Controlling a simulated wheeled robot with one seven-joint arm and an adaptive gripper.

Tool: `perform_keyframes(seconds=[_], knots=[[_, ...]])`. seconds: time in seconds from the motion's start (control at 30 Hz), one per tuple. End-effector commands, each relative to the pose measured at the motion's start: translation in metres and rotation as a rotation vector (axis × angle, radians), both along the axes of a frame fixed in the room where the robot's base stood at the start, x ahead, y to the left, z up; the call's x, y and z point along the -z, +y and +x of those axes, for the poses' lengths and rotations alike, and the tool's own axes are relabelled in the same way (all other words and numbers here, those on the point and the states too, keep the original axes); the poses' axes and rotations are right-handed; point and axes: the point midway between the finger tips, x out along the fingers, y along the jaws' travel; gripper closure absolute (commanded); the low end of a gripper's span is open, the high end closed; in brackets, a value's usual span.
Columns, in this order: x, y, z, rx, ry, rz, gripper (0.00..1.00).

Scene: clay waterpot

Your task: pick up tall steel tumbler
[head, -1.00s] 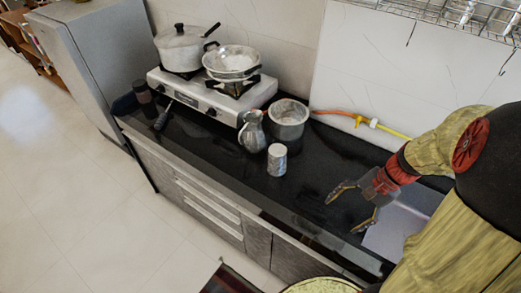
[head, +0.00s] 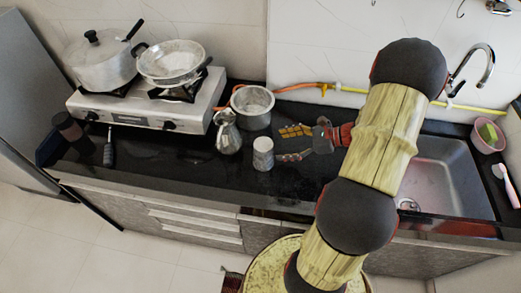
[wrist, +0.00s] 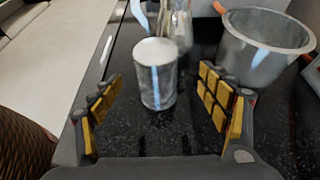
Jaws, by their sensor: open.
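The tall steel tumbler (head: 263,154) stands upright on the black counter, in front of the steel pot and right of the steel jug. In the wrist view the tumbler (wrist: 156,74) is ahead of my gripper, between the lines of its two fingers and beyond their tips. My gripper (head: 285,144) is open and empty, low over the counter just right of the tumbler. In the wrist view its yellow-padded fingers (wrist: 165,92) are spread wide. I see no contact with the tumbler.
A steel jug (head: 228,133) and an open steel pot (head: 253,107) stand close behind the tumbler. A gas stove (head: 146,107) with cookware is at left. The sink (head: 445,178) lies at right. The counter's front edge is near the tumbler.

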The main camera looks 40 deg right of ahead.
Motion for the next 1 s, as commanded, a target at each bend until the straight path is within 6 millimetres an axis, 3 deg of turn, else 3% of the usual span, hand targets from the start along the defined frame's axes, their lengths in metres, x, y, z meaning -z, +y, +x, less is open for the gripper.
perform_keyframes(seconds=[0.67,0.9,1.0], knots=[[0.034,0.050,0.050,-0.005,0.008,-0.003,0.24],[0.034,0.052,0.053,-0.003,0.008,-0.003,0.24],[0.033,0.051,0.052,-0.004,0.007,-0.004,0.29]])
